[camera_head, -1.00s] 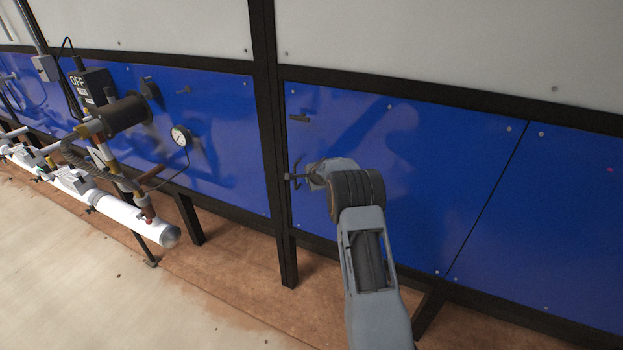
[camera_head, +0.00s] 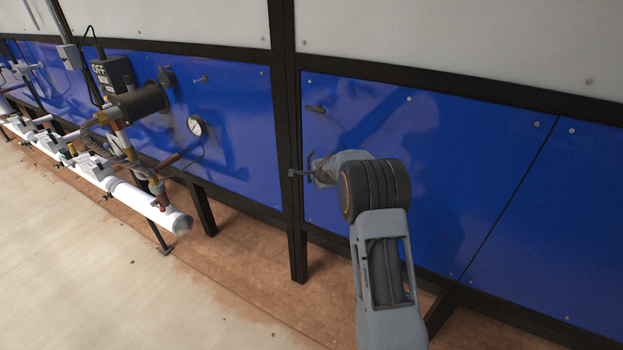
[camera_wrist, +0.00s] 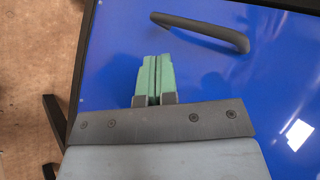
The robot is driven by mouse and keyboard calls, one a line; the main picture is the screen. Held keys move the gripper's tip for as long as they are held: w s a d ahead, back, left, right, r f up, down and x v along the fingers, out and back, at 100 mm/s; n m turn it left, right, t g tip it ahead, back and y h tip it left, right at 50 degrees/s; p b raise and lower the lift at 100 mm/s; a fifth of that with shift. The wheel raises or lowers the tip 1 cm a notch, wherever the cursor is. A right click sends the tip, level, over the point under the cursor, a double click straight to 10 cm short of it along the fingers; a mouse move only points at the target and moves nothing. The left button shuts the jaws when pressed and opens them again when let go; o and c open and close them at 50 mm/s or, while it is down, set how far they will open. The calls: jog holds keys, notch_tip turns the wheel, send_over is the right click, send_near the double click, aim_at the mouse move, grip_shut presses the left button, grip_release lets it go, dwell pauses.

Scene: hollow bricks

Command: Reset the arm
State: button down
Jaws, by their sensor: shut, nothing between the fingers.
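My gripper (camera_head: 300,173) is at the end of my grey arm, in front of the left edge of a blue panel (camera_head: 470,165) in the head view. In the wrist view its two green fingers (camera_wrist: 153,78) are together, with nothing between them. A dark handle (camera_wrist: 205,30) on the blue panel is ahead and to the right of the fingertips in the wrist view, apart from them. It also shows in the head view (camera_head: 315,108), above my gripper.
At left, white pipes (camera_head: 150,205) run along the wall on stands, with a gauge (camera_head: 196,126), a dark cylinder (camera_head: 140,103) and an "OFF" box (camera_head: 112,72). A black post (camera_head: 286,130) stands close by my gripper. The floor at the lower left is clear.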

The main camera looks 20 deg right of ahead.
jog(key=s+a+r+p, duration=0.2)
jog(key=s+a+r, duration=0.2)
jog(key=r, duration=0.1)
jog(key=s+a+f+n+g+y, duration=0.2)
jog(key=s+a+f+n+g, duration=0.15)
jog(key=s+n, duration=0.45)
jog(key=s+a+r+n+h, duration=0.1)
jog(key=s+r+n, duration=0.4)
jog(key=s, duration=0.8)
jog(key=s+a+r+n+g, duration=0.1)
jog(key=s+r+n, duration=0.4)
jog(key=s, duration=0.9)
jog(key=shift+s+a+r+h, duration=0.35)
jog(key=shift+a+r, duration=0.2)
jog(key=shift+r, duration=0.8)
